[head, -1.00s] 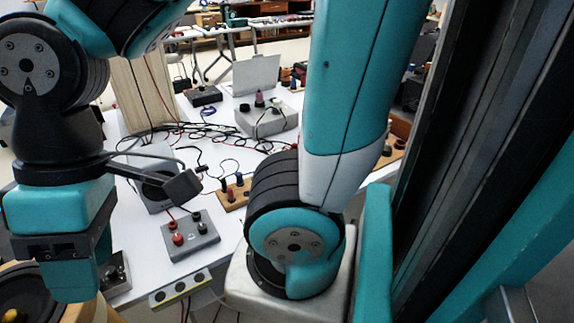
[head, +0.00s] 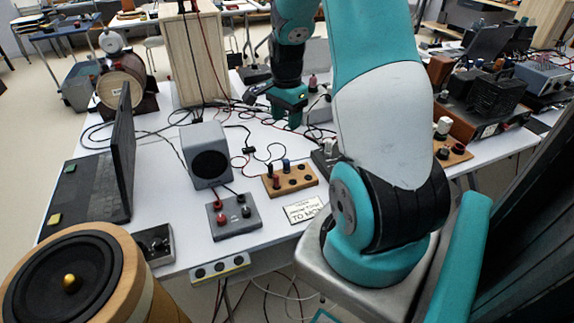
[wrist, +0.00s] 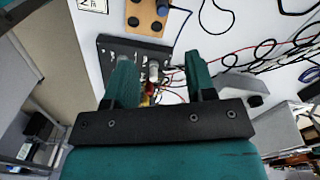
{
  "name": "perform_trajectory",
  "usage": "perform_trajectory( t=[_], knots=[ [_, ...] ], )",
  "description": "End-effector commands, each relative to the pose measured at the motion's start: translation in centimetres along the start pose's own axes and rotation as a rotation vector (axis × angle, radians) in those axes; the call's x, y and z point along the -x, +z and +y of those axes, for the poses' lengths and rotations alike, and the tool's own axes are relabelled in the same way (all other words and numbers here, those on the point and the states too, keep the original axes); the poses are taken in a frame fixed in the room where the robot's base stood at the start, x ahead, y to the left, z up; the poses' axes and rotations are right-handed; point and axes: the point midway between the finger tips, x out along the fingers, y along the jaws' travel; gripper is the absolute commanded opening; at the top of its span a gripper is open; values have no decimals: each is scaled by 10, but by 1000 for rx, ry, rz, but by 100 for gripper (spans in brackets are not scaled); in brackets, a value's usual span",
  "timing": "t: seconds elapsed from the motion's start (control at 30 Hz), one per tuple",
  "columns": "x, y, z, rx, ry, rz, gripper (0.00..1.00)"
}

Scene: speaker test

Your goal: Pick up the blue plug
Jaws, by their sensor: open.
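A blue plug (head: 286,165) stands upright in a wooden socket block (head: 300,183) on the white table in the head view, beside a red plug (head: 276,180). In the wrist view, the wooden block (wrist: 136,13) shows at the top edge with a dark blue plug (wrist: 163,8); I cannot tell if it is the same one. My gripper (wrist: 160,62) is open, its two teal fingers apart over a dark box (wrist: 110,46) with pale, red and yellow connectors. In the head view, my gripper (head: 289,112) is beyond the block, toward the table's back. Its fingertips are unclear there.
A grey speaker (head: 206,155), a grey box with red and black terminals (head: 234,217) and a laptop (head: 122,150) stand left of the block. A large wooden-cased speaker (head: 80,280) is at front left. Cables (head: 240,132) lie across the table; bare table shows near the speaker.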

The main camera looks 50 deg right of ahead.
Motion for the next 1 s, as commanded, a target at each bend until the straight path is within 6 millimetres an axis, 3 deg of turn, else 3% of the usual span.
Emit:
perform_trajectory(
  t=[0.5,0.77,1.0],
  knots=[
    [-105,-2,1,-13,6,-1,50],
    [-124,-2,0,-12,3,0,50],
    [-158,-4,-3,-12,5,-1,50]
  ],
)
